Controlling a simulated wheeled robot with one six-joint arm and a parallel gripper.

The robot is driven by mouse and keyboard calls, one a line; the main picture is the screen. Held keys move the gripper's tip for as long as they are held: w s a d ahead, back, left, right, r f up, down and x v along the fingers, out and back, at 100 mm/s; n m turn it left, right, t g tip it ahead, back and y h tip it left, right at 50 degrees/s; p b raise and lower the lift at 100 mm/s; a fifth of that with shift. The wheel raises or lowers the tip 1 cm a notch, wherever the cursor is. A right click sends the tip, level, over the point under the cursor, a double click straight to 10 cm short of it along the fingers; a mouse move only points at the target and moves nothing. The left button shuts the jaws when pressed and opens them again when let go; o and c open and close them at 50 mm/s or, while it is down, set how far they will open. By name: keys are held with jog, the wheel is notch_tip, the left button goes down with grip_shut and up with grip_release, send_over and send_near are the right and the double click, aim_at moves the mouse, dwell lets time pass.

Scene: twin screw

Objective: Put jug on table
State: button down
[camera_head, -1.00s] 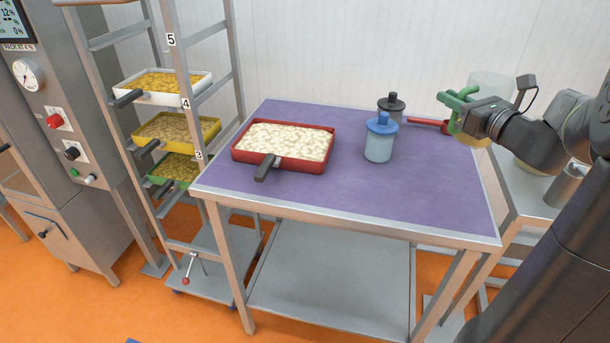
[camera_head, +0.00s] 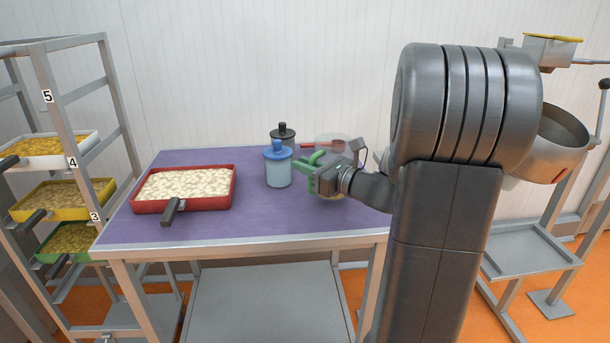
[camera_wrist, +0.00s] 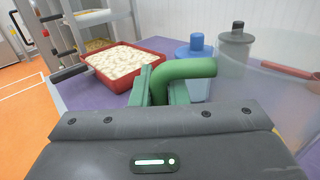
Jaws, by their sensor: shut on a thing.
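The clear jug (camera_head: 333,140) with a green handle is at the right part of the purple-topped table (camera_head: 270,222). My gripper (camera_head: 314,172) is shut on its green handle, which also shows in the wrist view (camera_wrist: 183,70). The jug's see-through body fills the right of the wrist view, and a pale yellow layer shows low in it. The gripper and arm hide part of the jug. I cannot tell whether its base touches the table top.
A red tray of pale food (camera_head: 185,188) is on the table's left. A blue-lidded container (camera_head: 278,168) and a dark-lidded one (camera_head: 283,134) stand just left of the jug. A red-handled scoop lies behind. A rack with trays (camera_head: 52,150) stands left; a metal bowl (camera_head: 548,145) is right.

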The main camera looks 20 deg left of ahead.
jog(key=shift+f, duration=0.95)
jog(key=shift+f, duration=0.25)
jog(key=c, duration=1.4)
grip_release()
jog(key=shift+r, duration=0.1)
jog(key=v, duration=1.2)
jog(key=shift+r, duration=0.15)
